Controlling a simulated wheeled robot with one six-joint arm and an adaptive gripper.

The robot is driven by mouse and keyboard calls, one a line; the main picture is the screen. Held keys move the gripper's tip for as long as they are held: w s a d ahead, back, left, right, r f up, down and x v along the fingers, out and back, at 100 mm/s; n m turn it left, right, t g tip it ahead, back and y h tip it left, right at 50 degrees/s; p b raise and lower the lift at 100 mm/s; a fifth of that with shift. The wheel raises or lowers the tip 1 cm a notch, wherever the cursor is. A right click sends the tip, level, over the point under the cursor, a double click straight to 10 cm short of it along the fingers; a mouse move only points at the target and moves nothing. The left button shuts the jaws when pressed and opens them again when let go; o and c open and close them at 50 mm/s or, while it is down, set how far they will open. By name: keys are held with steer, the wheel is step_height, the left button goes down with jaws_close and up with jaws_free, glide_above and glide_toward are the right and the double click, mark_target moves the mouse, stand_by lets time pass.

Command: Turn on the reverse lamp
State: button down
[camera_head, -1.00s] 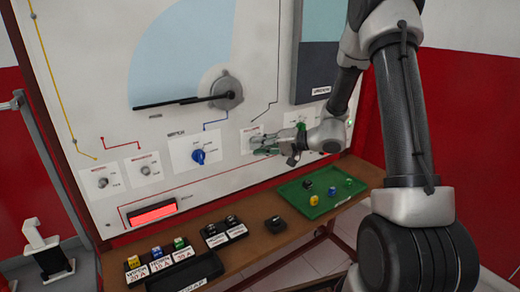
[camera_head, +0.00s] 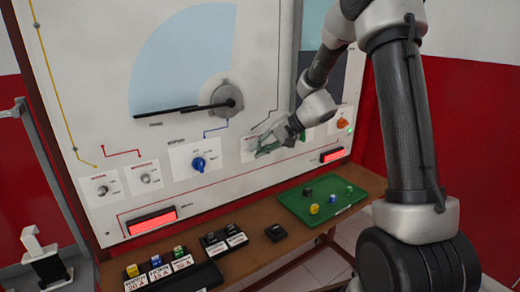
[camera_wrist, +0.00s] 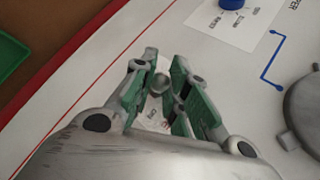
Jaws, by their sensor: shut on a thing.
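A white switch plate (camera_head: 249,144) sits on the trainer board, right of the blue knob (camera_head: 199,163). My gripper (camera_head: 265,151), with green finger pads, is at this plate and hides most of it. In the wrist view the fingers (camera_wrist: 164,75) are closed around a small grey switch (camera_wrist: 160,83). A part of its white label shows between the fingers, too blurred to read. I cannot tell which way the switch is set, and I cannot pick out the reverse lamp.
Two grey switches (camera_head: 102,190) and (camera_head: 146,178) are at the left, an orange knob (camera_head: 343,124) at the right. Two red displays (camera_head: 152,220) and (camera_head: 332,155) are lit. Below, a wooden shelf (camera_head: 258,259) carries a green tray (camera_head: 293,211) and several small colored blocks.

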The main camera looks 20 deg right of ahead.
steer(key=c, duration=1.4)
jaws_free()
steer(key=shift+d, duration=0.1)
steer(key=v, duration=1.2)
steer(key=shift+f, duration=0.1)
